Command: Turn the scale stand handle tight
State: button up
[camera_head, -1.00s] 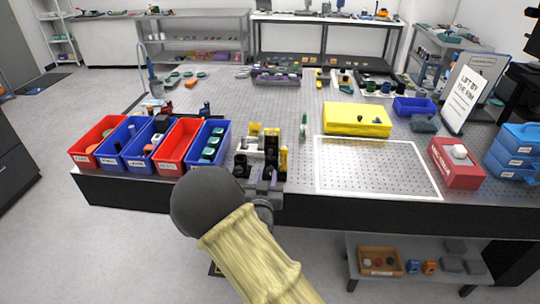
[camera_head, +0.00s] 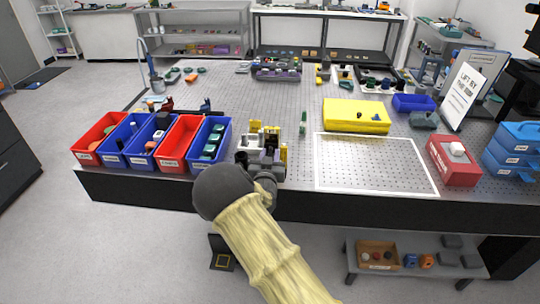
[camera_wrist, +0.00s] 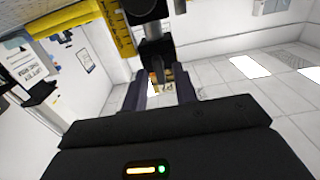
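The scale stand, a cluster of yellow, black and grey parts (camera_head: 270,136), stands at the front edge of the perforated table, right of the bins. My gripper (camera_head: 265,165) is at its front side, partly hidden by my arm. In the wrist view my gripper's two fingers (camera_wrist: 160,78) are apart, with a dark block (camera_wrist: 157,48) at or just beyond their tips. A round black part (camera_wrist: 145,8) is above it, and a yellow graduated part (camera_wrist: 80,18) is at upper left. I cannot tell which part is the handle, or whether the fingers touch the block.
Red and blue bins (camera_head: 150,168) stand left of the stand. A green upright piece (camera_head: 303,124), a yellow box (camera_head: 356,116) and a white-outlined area (camera_head: 375,187) are to the right. A red box (camera_head: 453,160) and blue drawers (camera_head: 516,150) are farther right.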

grip_shut()
jog(key=shift+f+m+b, duration=0.1)
jog(key=shift+m+b, duration=0.3)
jog(key=shift+b, duration=0.45)
jog(key=m+b, duration=0.1)
jog(key=b, duration=0.2)
jog(key=shift+d+f+m, duration=0.1)
jog(key=shift+f+m, duration=0.05)
jog(key=shift+m, duration=0.25)
jog(key=m+b, duration=0.4)
jog(key=b, duration=0.3)
jog(key=shift+f, duration=0.15)
jog(key=m+b, duration=0.7)
jog(key=b, duration=0.4)
jog(key=shift+d, duration=0.1)
jog(key=m+b, duration=0.3)
jog(key=b, duration=0.2)
jog(key=shift+m, duration=0.4)
jog(key=shift+r, duration=0.2)
